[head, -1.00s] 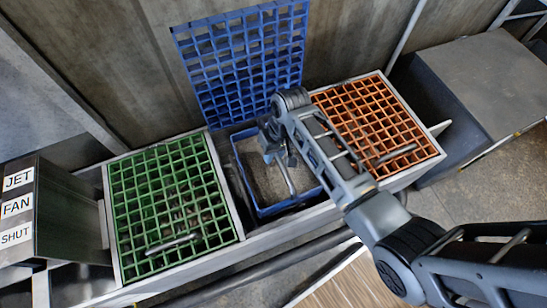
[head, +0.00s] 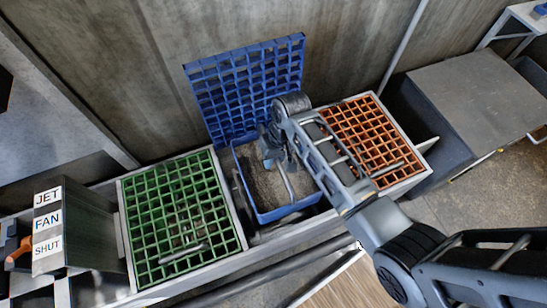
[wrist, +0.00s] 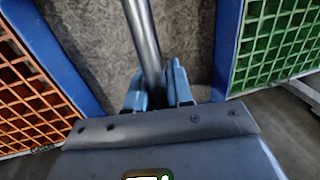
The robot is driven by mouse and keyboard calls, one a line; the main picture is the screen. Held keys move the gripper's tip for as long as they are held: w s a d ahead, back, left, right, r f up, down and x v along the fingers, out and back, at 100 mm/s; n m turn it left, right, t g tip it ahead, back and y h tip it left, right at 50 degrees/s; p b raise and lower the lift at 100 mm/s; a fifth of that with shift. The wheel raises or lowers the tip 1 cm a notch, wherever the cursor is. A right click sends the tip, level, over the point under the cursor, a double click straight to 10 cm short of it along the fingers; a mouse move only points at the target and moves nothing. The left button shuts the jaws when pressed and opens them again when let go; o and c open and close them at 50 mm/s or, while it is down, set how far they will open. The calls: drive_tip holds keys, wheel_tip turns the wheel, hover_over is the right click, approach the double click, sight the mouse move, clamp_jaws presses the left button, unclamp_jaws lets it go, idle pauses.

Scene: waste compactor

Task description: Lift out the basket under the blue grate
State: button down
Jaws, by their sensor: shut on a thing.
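The blue grate (head: 247,85) stands raised against the back wall, behind the middle opening. Under it is a blue-walled basket (head: 291,211) with grey, gritty contents and a metal bar handle (head: 287,184). My gripper (head: 272,157) is above the basket, shut on the handle; my forearm hides the basket's right side. In the wrist view the blue fingers (wrist: 158,88) close around the handle (wrist: 143,35), with basket walls (wrist: 229,45) on both sides. I cannot tell how far the basket is off its seat.
A closed green grate (head: 180,215) lies left of the opening and a closed orange grate (head: 372,135) lies right. A box with JET, FAN and SHUT labels (head: 72,230) stands at far left. A grey cabinet (head: 480,90) stands right. The wall (head: 140,70) is close behind.

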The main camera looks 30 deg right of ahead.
drive_tip(key=shift+r+p, duration=4.6)
drive_tip(key=shift+r, duration=0.25)
